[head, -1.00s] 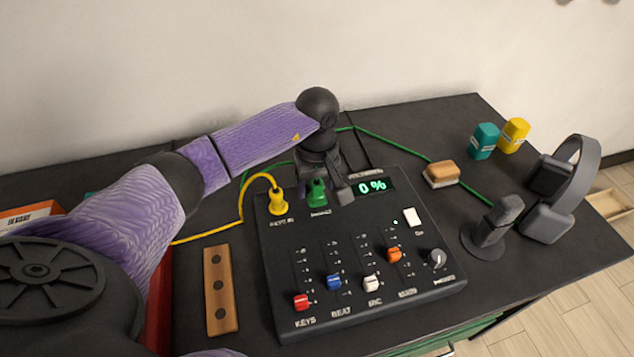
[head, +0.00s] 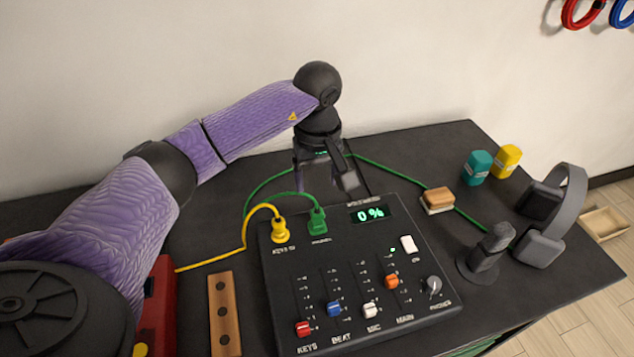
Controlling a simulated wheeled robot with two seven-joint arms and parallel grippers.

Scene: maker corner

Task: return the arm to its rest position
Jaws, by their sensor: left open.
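My left arm comes in from the left in the head view. Its gripper (head: 325,183) is open and empty, pointing down above the back edge of the black mixer (head: 290,325). The green plug (head: 318,221) stands in the mixer just below the gripper and apart from it. The yellow plug (head: 279,229) stands in the mixer to the left of the green one. The mixer's display (head: 369,214) reads 0 %. My right gripper is not in view.
A wooden block with holes (head: 222,310) and a red box (head: 162,300) lie left of the mixer. A brush (head: 438,200), microphone (head: 487,252), headphones (head: 553,215), teal jar (head: 477,167) and yellow jar (head: 507,160) stand to the right. The wall is behind the table.

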